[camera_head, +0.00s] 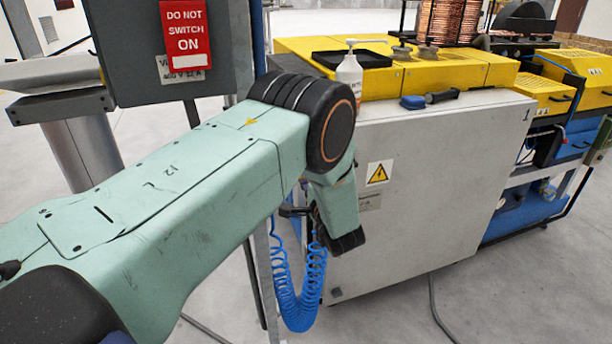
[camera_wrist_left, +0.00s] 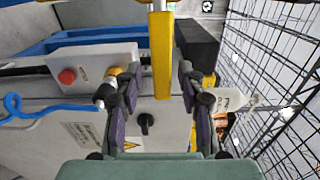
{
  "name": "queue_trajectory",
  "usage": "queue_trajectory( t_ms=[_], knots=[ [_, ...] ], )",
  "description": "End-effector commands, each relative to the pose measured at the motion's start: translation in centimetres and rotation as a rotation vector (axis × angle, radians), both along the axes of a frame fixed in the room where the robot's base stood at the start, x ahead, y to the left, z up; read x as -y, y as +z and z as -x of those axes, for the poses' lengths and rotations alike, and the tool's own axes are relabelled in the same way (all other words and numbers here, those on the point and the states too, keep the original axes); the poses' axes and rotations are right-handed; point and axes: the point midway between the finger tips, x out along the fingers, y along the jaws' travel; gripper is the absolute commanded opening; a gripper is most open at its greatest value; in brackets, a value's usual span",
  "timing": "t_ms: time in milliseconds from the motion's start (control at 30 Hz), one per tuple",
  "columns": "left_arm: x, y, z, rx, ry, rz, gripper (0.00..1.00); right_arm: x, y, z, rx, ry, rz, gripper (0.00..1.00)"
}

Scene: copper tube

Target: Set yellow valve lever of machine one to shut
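Machine one (camera_head: 440,190), a grey cabinet marked 1 with a yellow top, stands right of my left arm in the head view. In the left wrist view a yellow bar (camera_wrist_left: 161,60), which looks like the valve lever, points down from a pale stem at the top. My left gripper (camera_wrist_left: 160,88) is open, with one dark finger on each side of the bar. Gaps show between the bar and both fingers; I cannot tell the depth. In the head view my wrist hides the gripper and lever. My right gripper is in neither view.
A grey box with a red button (camera_wrist_left: 67,76) is left of the fingers, near a blue hose (camera_wrist_left: 30,108). A black wire mesh (camera_wrist_left: 275,70) is at right. In the head view a blue coiled hose (camera_head: 300,300) hangs below my wrist; a white bottle (camera_head: 349,72) stands behind it.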

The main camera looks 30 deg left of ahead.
Motion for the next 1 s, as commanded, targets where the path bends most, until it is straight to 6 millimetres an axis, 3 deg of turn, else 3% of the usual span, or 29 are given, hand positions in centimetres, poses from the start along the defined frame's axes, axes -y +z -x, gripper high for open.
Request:
queue_trajectory(
  t_ms=[267,700,1000],
  knots=[
    [0.4,0.1,0.3,0.001,-0.001,0.0,0.4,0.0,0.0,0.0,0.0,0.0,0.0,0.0],
    [6.7,0.1,5.5,0.0,-0.005,-0.001,0.4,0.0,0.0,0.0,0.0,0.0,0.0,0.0],
    [8.9,0.0,7.6,0.001,0.0,0.001,0.4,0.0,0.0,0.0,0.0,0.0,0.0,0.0]
  ],
)
